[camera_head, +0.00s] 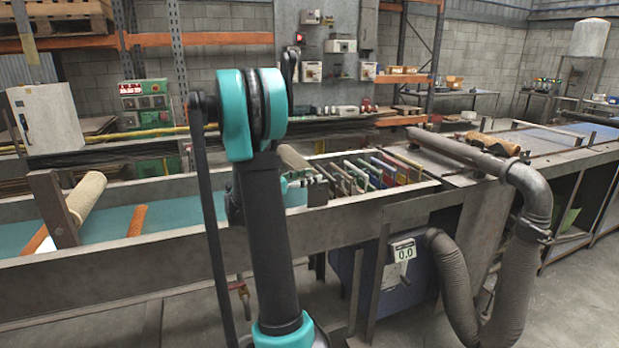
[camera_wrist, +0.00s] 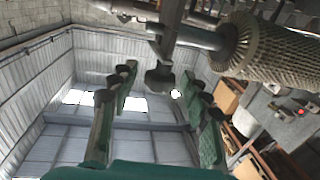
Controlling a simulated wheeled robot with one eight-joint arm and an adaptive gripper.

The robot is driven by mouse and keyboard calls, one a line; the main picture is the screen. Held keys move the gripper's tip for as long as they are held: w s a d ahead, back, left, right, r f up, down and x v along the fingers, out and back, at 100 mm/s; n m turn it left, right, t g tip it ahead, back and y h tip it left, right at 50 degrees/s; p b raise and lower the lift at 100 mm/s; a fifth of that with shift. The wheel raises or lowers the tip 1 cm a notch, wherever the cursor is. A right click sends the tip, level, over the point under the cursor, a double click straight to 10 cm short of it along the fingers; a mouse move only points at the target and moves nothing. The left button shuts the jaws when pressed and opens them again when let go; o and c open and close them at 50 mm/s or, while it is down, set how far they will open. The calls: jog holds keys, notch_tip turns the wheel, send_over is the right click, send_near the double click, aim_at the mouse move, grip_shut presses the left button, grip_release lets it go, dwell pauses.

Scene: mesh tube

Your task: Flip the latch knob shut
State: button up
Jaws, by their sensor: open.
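In the wrist view, the two green fingers of my gripper (camera_wrist: 159,76) stand apart with a wide gap between them. A dark grey bar with a blunt block end (camera_wrist: 160,77) reaches into the picture from the top and shows between the fingertips. It may be the latch knob, but I cannot tell for sure. I see no clear contact between it and either finger. In the head view, my arm stands upright in the middle and hides most of my gripper. I cannot make out a latch knob there.
A grey mesh cylinder (camera_wrist: 268,55) on a rod is at upper right in the wrist view. In the head view, a long metal bench (camera_head: 350,240) crosses the picture, with a cream roller (camera_head: 86,196) at left, several coloured strips (camera_head: 365,172), and a thick grey hose (camera_head: 520,265) at right.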

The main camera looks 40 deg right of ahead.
jog(key=shift+d, duration=0.2)
jog(key=shift+c, duration=0.2)
grip_shut()
jog(key=shift+n+t, duration=0.7)
jog(key=shift+t, duration=0.4)
jog(key=shift+o, duration=0.2)
grip_release()
jog(key=shift+a, duration=0.1)
jog(key=a, duration=1.1)
jog(key=shift+s+a, duration=0.25)
jog(key=shift+a, duration=0.15)
